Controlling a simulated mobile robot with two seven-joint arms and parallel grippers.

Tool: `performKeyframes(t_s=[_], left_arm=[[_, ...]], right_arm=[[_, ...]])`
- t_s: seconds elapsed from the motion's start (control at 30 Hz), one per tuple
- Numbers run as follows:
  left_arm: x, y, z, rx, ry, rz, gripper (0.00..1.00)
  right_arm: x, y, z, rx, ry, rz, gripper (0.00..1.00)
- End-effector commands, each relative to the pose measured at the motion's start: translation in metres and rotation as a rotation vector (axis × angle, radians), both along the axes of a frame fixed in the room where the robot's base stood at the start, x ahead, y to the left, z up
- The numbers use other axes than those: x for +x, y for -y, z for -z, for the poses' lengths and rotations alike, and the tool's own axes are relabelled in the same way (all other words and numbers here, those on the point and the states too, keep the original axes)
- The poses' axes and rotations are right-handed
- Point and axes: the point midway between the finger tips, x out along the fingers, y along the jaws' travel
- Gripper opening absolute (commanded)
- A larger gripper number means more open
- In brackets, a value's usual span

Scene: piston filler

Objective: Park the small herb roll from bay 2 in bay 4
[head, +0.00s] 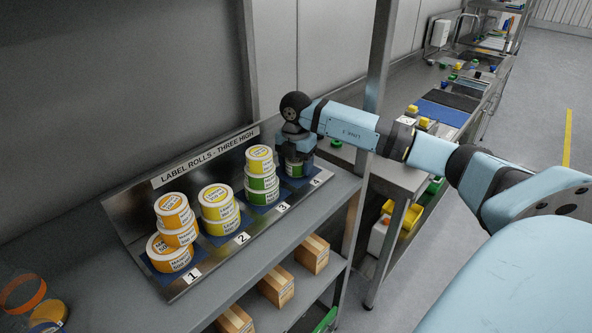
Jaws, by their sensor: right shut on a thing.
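My right gripper (295,160) reaches over bay 4 at the right end of the label-roll rack (137,224) and points down. It is shut on a small roll with a green side (295,170), seen low in bay 4; the fingers and wrist hide most of it. I cannot tell whether the roll touches the bay floor. Bay 2 holds a stack of yellow-sided rolls (217,208). Bay 3, close beside the gripper, holds green-sided rolls (262,184) with a yellow-sided roll (259,157) on top. My left gripper is not in view.
Bay 1 holds a leaning stack of orange-yellow rolls (172,250). Cardboard boxes (276,286) stand on the shelf below. A metal post (376,60) rises near my right forearm. An orange ring (22,291) shows at the lower left. The shelf front is clear.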

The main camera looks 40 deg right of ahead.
Motion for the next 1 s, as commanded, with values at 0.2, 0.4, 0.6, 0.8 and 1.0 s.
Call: performKeyframes(t_s=[0.2, 0.4, 0.6, 0.8, 1.0], left_arm=[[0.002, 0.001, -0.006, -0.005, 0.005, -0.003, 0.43], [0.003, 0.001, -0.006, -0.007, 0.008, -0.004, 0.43], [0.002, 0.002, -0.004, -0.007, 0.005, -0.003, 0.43], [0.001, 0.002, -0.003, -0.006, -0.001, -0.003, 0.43], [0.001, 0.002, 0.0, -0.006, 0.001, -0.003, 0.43]], right_arm=[[0.0, 0.0, -0.002, 0.0, 0.002, 0.0, 0.36], [0.0, 0.0, 0.002, -0.001, 0.001, 0.0, 0.74], [0.0, 0.0, 0.002, -0.001, 0.001, 0.0, 0.88], [0.0, 0.0, -0.003, 0.0, 0.002, 0.0, 0.88], [0.001, 0.001, -0.032, -0.001, 0.007, 0.0, 0.88]])
